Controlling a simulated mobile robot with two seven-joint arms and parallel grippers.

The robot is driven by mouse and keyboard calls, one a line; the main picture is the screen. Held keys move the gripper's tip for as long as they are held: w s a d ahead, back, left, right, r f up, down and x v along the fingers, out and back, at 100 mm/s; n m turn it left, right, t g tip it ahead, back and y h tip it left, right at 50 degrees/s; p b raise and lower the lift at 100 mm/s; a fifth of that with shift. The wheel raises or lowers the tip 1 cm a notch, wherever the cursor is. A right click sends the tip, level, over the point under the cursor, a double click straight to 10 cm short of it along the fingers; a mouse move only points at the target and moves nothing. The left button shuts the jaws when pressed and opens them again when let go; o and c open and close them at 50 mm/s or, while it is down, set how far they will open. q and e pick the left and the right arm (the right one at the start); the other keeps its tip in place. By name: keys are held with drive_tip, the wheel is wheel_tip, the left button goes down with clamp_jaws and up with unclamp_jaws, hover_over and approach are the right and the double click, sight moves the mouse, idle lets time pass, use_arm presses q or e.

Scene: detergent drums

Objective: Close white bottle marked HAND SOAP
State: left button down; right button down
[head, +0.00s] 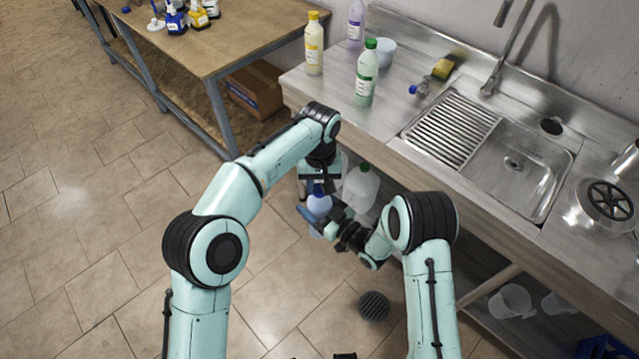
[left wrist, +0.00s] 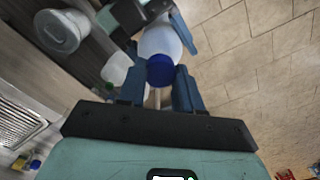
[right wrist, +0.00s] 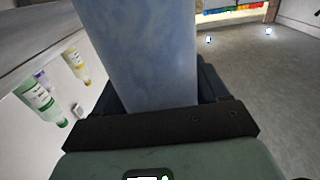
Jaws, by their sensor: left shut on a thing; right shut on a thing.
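The white bottle (head: 319,204) is held in the air between my two grippers, in front of the counter; its label is not visible. Its blue cap (left wrist: 160,70) sits at the bottle's mouth, between the fingers of my left gripper (left wrist: 162,82), which is shut on it. Whether the cap is fully seated cannot be told. My right gripper (head: 322,214) is shut on the bottle's body, which fills the middle of the right wrist view (right wrist: 140,55). The label, if any, is turned away or hidden.
A steel counter with a sink (head: 510,165) stands close on the right. Green (head: 367,75), yellow (head: 314,45) and purple (head: 356,22) bottles stand on it. A white jug (head: 361,186) is below the counter edge, near my grippers. Open floor lies left.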

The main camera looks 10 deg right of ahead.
use_arm(q)
drive_tip(key=m, duration=0.5)
drive_tip(key=c, duration=0.7)
unclamp_jaws()
wheel_tip(320, 180, up, 12)
drive_tip(key=shift+f, duration=0.1)
